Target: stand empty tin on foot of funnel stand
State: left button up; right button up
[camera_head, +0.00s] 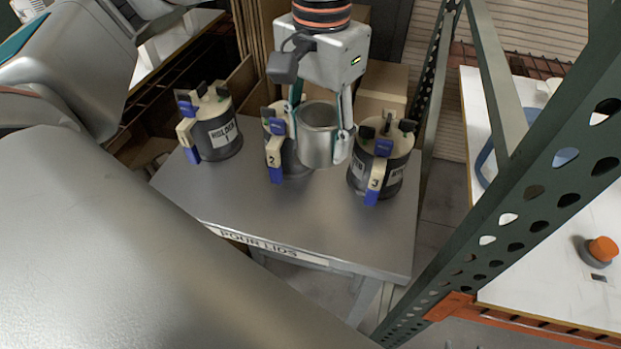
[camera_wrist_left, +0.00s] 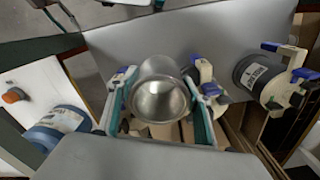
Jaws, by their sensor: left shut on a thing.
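The empty tin (camera_head: 318,150) is an open-topped, shiny grey metal cylinder. My right gripper is not in view.
The grey table (camera_head: 290,215), labelled POUR LIDS, carries holder 1 (camera_head: 217,138), holder 2 (camera_head: 292,163) and holder 3 (camera_head: 397,165), dark pots with clamped cream lids. A green perforated rack post (camera_head: 510,205) rises at right. A white bench (camera_head: 550,255) lies beyond it. The table's front is clear.

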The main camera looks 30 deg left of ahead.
pick_arm(q)
notch_tip(320, 180, down, 15)
dwell(0.5)
jog(key=shift+f, duration=0.2)
jog(key=o, duration=1)
jog(key=shift+o, duration=0.2)
jog(key=shift+r, duration=0.15)
